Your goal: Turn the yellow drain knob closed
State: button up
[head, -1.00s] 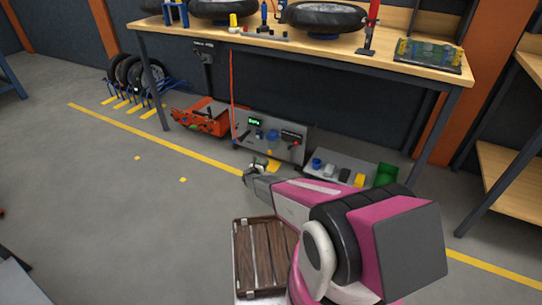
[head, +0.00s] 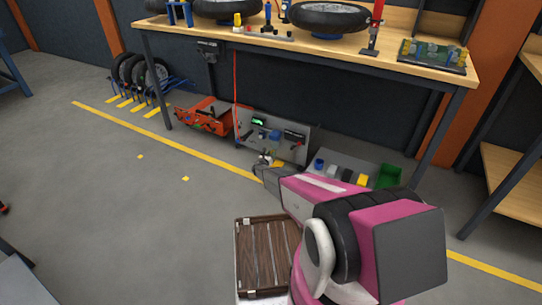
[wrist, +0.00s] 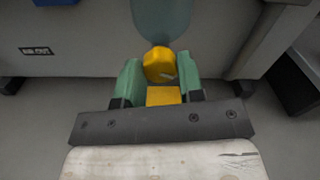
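The yellow drain knob (wrist: 160,65) sits low on the front of the grey machine (wrist: 75,62), below a blue-green rounded part (wrist: 160,18). My gripper (wrist: 160,72) has its two green fingers apart, one on each side of the knob. The gaps look very narrow, and I cannot tell whether either finger touches it. A yellow block-like piece (wrist: 164,96) shows between the fingers, nearer the palm. In the head view my gripper (head: 268,162) is at the foot of the machine (head: 300,150), and I cannot make out the knob.
A red-orange machine (head: 205,116) stands left of the grey one. A grey tray with small parts and a green bin (head: 387,175) is to its right. The workbench (head: 330,48) overhangs them. A slatted wooden crate (head: 265,255) is nearer me. Floor at left is clear.

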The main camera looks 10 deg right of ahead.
jog(key=shift+c, duration=0.7)
jog(key=shift+s+d+m, duration=0.1)
jog(key=shift+m, duration=6.9)
jog(key=shift+f, duration=0.1)
jog(key=o, duration=0.9)
